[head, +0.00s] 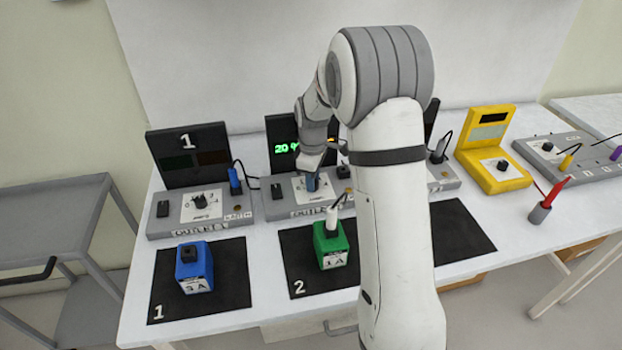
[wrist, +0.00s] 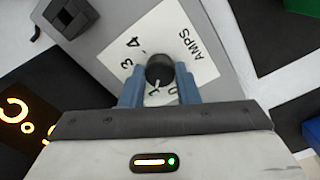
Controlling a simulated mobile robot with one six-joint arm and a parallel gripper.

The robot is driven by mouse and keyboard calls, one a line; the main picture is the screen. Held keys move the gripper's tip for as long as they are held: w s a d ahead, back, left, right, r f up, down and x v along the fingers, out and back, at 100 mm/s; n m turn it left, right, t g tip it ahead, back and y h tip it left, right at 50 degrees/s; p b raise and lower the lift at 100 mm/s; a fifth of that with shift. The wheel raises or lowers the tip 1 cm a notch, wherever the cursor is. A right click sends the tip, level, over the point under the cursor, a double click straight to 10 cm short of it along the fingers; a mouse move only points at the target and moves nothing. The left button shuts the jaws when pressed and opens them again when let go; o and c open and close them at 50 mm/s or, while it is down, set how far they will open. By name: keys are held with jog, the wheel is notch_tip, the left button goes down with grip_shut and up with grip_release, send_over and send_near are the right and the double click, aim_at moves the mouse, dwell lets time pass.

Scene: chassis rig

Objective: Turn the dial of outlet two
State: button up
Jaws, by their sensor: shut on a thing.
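Outlet two (head: 290,207) is a grey box with a dark upright display panel behind the mat marked 2. Its panel shows green digits reading about 20 (head: 286,148), partly covered by my arm. My gripper (head: 312,184) is down at the outlet's white dial plate and hides the dial in the head view. In the wrist view, the blue fingers of my gripper (wrist: 158,88) are shut on the round black dial (wrist: 159,67), one on each side. The dial plate (wrist: 120,58) reads AMPS, with 3 and 4 visible; the dial's pointer setting is hard to read.
Outlet one (head: 200,210) stands to the left, with a blue block (head: 194,268) on mat 1. A green block (head: 330,245) marked 1 A with a white plug stands on mat 2. A yellow meter (head: 494,150) and a red probe in a holder (head: 546,200) are at right.

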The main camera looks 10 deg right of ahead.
jog(key=shift+w+r, duration=0.1)
jog(key=o, duration=1)
jog(key=shift+c, duration=0.2)
jog(key=shift+a+r, duration=0.1)
jog(key=shift+r, duration=3.75)
jog(key=shift+s, duration=0.2)
jog(key=s+r+m, duration=0.1)
jog(key=s+m, duration=0.3)
jog(key=s, duration=0.5)
jog(key=s+r+m+t, duration=0.1)
jog(key=s+m, duration=0.3)
jog(key=s, duration=0.6)
jog(key=s+r+m+t, duration=0.1)
jog(key=s+r+m, duration=0.2)
jog(key=s, duration=0.6)
jog(key=shift+s+m, duration=0.35)
jog(key=shift+m, duration=0.05)
